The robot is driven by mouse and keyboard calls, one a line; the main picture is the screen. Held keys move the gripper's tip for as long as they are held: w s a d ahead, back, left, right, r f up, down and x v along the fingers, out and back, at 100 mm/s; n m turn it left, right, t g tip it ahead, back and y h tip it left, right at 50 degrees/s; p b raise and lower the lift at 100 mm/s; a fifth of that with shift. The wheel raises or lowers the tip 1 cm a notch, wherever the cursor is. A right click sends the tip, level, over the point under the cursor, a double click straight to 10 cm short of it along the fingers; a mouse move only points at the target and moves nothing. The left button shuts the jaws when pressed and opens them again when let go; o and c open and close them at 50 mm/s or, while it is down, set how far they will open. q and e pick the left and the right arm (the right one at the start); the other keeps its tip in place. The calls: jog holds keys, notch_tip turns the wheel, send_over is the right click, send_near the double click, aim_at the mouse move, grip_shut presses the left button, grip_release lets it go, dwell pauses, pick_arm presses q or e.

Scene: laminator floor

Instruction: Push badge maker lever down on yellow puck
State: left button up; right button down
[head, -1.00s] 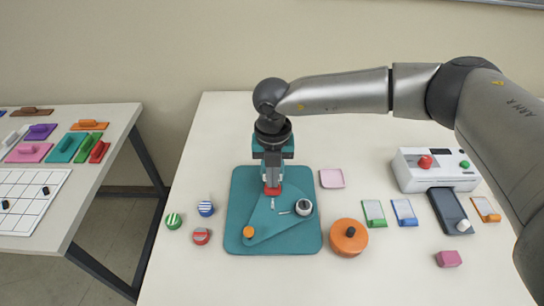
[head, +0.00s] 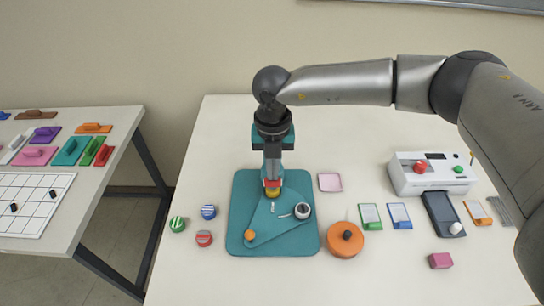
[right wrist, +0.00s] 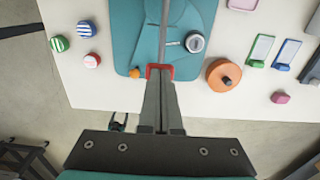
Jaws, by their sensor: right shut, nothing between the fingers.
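The badge maker has a teal base (head: 240,222) at the middle of the table. The yellow puck (head: 273,193) shows in the head view just below the lever's red grip (head: 272,183). In the right wrist view the red grip (right wrist: 153,70) lies at my fingertips, with the grey lever (right wrist: 164,35) running away from it. My right gripper (head: 272,174) is shut with nothing between its fingers, above the grip and close to it; I cannot tell whether they touch. The puck is hidden in the right wrist view.
An orange round box (head: 345,241) stands right of the base. Striped and red buttons (head: 204,238) lie to its left. A white laminator (head: 430,175), small cards (head: 370,216) and a pink block (head: 440,260) are at right. A second table (head: 70,185) stands at left.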

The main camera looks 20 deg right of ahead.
jog(key=shift+r+p, duration=1.9)
jog(key=shift+r, duration=1.1)
